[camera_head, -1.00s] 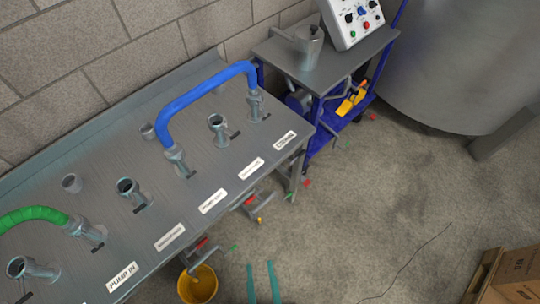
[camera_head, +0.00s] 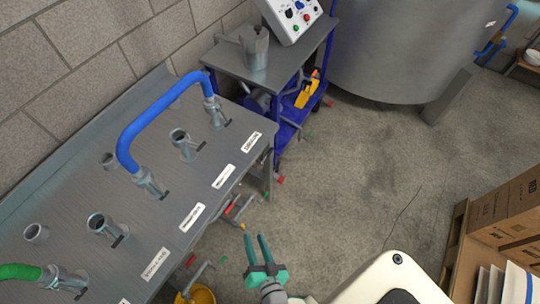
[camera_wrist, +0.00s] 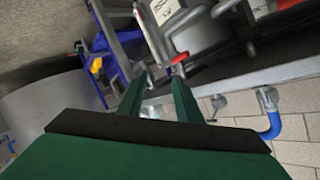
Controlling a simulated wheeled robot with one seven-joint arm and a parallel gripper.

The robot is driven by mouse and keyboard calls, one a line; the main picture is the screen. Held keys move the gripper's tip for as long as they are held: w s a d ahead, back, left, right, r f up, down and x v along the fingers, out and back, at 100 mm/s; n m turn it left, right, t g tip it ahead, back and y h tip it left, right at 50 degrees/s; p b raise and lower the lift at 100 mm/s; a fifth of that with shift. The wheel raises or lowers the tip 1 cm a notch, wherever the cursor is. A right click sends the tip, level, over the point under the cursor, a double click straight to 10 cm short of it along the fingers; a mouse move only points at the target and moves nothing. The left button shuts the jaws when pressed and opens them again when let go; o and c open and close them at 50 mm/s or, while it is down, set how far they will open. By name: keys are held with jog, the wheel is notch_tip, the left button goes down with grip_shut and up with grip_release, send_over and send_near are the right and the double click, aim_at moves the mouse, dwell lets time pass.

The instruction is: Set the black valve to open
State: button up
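I cannot clearly pick out a black valve. Small dark bars (camera_head: 162,194) show beside the ports on the metal table (camera_head: 75,180). Under its front edge are pipes with small coloured handles, among them a red one (camera_head: 230,207) and an orange one (camera_head: 239,227). My gripper (camera_head: 257,240) is open and empty, with green fingers apart, in front of the table's front edge, close to these pipes. In the wrist view the gripper (camera_wrist: 160,82) points towards grey pipework with a red handle (camera_wrist: 180,58). Which way any valve is set is too small to tell.
A blue hose (camera_head: 150,118) and a green hose (camera_head: 20,271) join ports on the table. A yellow bucket (camera_head: 198,296) stands below. A blue trolley (camera_head: 288,128) and a large tank (camera_head: 395,50) stand behind; boxes (camera_head: 505,210) at right. Floor between is clear.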

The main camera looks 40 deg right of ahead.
jog(key=w+d+f+m+h, duration=0.1)
jog(key=w+d+m, duration=0.4)
jog(key=w+d, duration=0.8)
jog(key=w+d+f+m+t+h, duration=0.1)
jog(key=w+d+m, duration=0.4)
jog(key=w+d, duration=0.7)
jog(key=shift+w+d+f+m, duration=0.35)
jog(key=shift+f+m, duration=0.05)
jog(key=shift+f, duration=0.35)
jog(key=shift+w+a, duration=0.1)
grip_shut()
